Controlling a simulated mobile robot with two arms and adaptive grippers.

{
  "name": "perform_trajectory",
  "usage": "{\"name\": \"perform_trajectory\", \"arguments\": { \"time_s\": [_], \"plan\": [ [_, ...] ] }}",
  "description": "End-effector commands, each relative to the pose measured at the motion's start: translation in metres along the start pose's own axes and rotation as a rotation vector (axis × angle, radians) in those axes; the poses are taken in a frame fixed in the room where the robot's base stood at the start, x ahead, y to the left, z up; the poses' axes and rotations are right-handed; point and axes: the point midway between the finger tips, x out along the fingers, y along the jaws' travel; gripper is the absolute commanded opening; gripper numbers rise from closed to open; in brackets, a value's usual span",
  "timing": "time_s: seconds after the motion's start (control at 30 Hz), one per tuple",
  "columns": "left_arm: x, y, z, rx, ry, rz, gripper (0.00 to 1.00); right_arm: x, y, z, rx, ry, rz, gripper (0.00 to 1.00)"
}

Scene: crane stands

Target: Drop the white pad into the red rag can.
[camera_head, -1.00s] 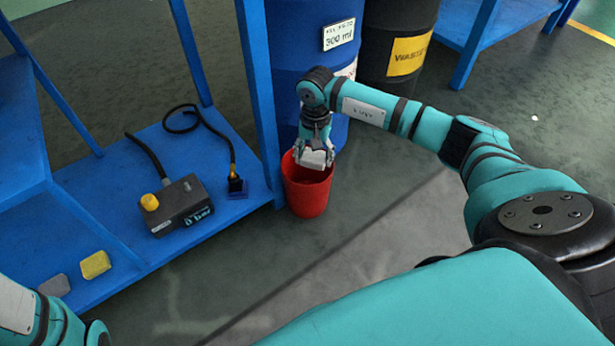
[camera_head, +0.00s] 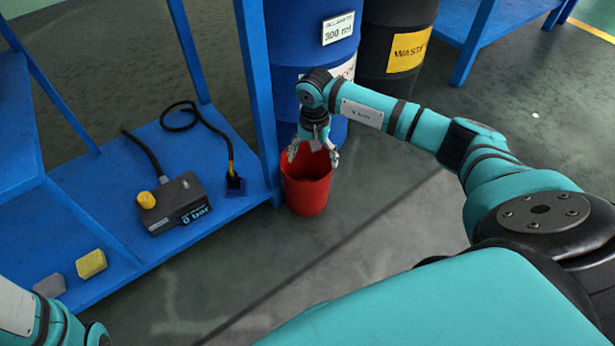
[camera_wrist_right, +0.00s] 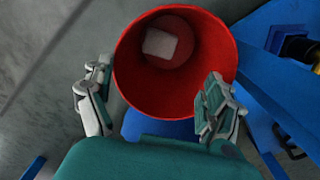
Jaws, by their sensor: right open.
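The red rag can (camera_head: 306,190) stands upright on the floor beside the blue stand's leg. In the right wrist view the can (camera_wrist_right: 221,75) shows from above, with the white pad (camera_wrist_right: 160,43) inside it, near the bottom. The pad is hidden in the head view. My right gripper (camera_head: 314,157) is open and empty above the can's mouth. Its spread fingers also show in the right wrist view (camera_wrist_right: 155,105), clear of the pad. Of my left arm only a part shows at the lower left, and its gripper is not in view.
A blue drum (camera_head: 285,50) and a black waste drum (camera_head: 376,70) stand close behind the can. The blue stand (camera_head: 135,240) carries a pump box (camera_head: 173,205), a yellow pad (camera_head: 91,263) and a grey pad (camera_head: 50,285). Floor right of the can is open.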

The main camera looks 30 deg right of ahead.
Motion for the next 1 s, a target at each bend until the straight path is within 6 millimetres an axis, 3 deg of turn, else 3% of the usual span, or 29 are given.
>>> {"name": "perform_trajectory", "arguments": {
  "time_s": [0.17,0.6,0.8,1.0],
  "plan": [
    [0.000,0.000,0.001,0.000,-0.003,-0.001,0.00,-0.012,0.000,-0.001,0.000,0.001,-0.001,0.88],
    [0.000,0.000,0.000,0.000,-0.001,0.000,0.00,-0.099,-0.001,-0.001,0.000,0.003,-0.002,0.88],
    [0.000,0.000,0.000,0.000,-0.001,0.000,0.00,-0.117,0.000,-0.001,0.000,0.001,0.000,0.88],
    [0.000,0.000,0.000,0.000,-0.001,0.000,0.00,-0.120,0.000,0.000,0.000,0.000,0.000,0.88]
  ]
}}
